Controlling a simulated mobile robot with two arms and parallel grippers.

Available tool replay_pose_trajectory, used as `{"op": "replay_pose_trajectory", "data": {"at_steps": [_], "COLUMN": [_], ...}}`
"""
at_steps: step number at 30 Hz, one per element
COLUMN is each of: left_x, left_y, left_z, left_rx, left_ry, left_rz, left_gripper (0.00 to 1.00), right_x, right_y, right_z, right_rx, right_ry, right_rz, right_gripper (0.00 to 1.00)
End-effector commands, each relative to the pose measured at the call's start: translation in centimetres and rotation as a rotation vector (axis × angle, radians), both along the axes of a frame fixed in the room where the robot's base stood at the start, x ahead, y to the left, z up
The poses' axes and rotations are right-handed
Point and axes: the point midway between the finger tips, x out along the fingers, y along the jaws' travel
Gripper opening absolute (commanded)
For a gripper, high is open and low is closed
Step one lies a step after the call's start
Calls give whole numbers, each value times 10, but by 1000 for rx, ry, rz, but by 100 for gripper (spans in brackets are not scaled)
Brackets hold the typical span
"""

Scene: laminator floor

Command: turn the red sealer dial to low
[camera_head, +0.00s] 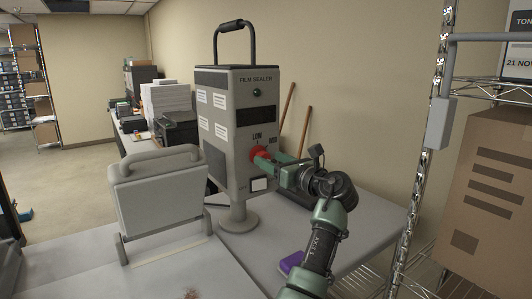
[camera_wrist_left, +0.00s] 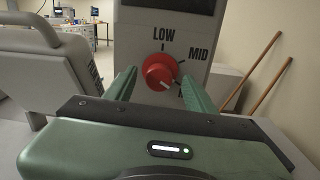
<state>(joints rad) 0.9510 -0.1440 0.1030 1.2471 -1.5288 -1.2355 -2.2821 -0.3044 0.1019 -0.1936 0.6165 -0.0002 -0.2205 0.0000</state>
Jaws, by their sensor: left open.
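The red sealer dial (camera_head: 259,152) is on the front of the grey film sealer (camera_head: 244,90), under the LOW and MID labels. In the left wrist view the dial (camera_wrist_left: 159,72) is round, with a white mark on its lower right part, away from LOW. A third label at lower right is mostly hidden by a finger. My left gripper (camera_head: 270,158) is at the dial. In the left wrist view its green fingers (camera_wrist_left: 158,84) are open, one on each side of the dial. I cannot tell whether they touch it. My right gripper is out of view.
A grey lidded machine (camera_head: 158,200) stands left of the sealer. A purple object (camera_head: 291,262) lies on the table (camera_head: 240,262) near my arm. A wire shelf with a cardboard box (camera_head: 490,190) is at right. Two wooden handles (camera_head: 287,105) lean on the wall behind.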

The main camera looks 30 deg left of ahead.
Motion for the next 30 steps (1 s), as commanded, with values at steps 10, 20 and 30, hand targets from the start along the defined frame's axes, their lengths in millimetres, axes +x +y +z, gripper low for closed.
{"op": "replay_pose_trajectory", "data": {"at_steps": [10,20,30], "left_x": [9,8,8], "left_y": [23,23,24], "left_z": [-1,-1,-1], "left_rx": [-1,-1,-13], "left_ry": [0,-1,-28], "left_rz": [0,0,1], "left_gripper": [55,10,0], "right_x": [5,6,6], "right_y": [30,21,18], "right_z": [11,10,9], "right_rx": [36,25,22], "right_ry": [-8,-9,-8], "right_rz": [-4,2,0], "right_gripper": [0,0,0]}}
